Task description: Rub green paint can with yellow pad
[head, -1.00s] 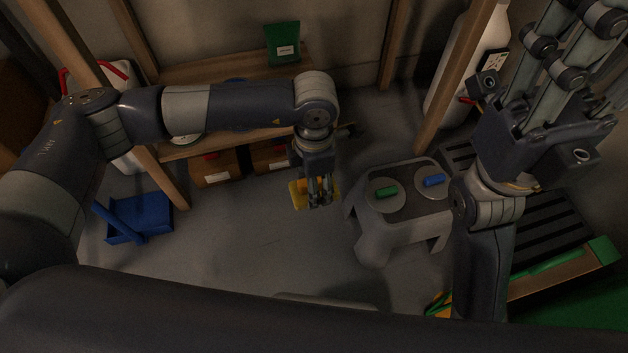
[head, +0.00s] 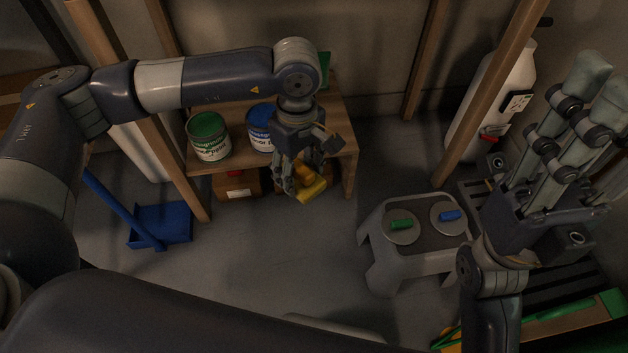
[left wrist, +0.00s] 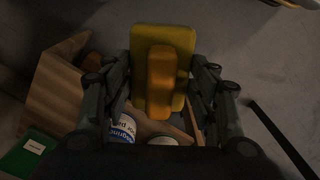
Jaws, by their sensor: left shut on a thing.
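The green paint can (head: 209,138), with a green lid and a pale label, stands upright on the wooden shelf at the left of the head view. My left gripper (head: 297,182) is shut on the yellow pad (head: 313,191) by its orange grip. The pad also fills the upper middle of the left wrist view (left wrist: 146,42), with the orange grip between the fingers. The pad is to the right of the green can, apart from it, near the shelf's front edge. My right gripper (head: 598,90) is raised at the right; its finger gap cannot be judged.
A blue paint can (head: 260,133) stands on the shelf (head: 344,140) beside the green one, partly behind my left gripper. A wooden post (head: 140,110) rises left of the shelf. A grey stool (head: 427,255) and a blue dustpan (head: 172,224) stand on open floor.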

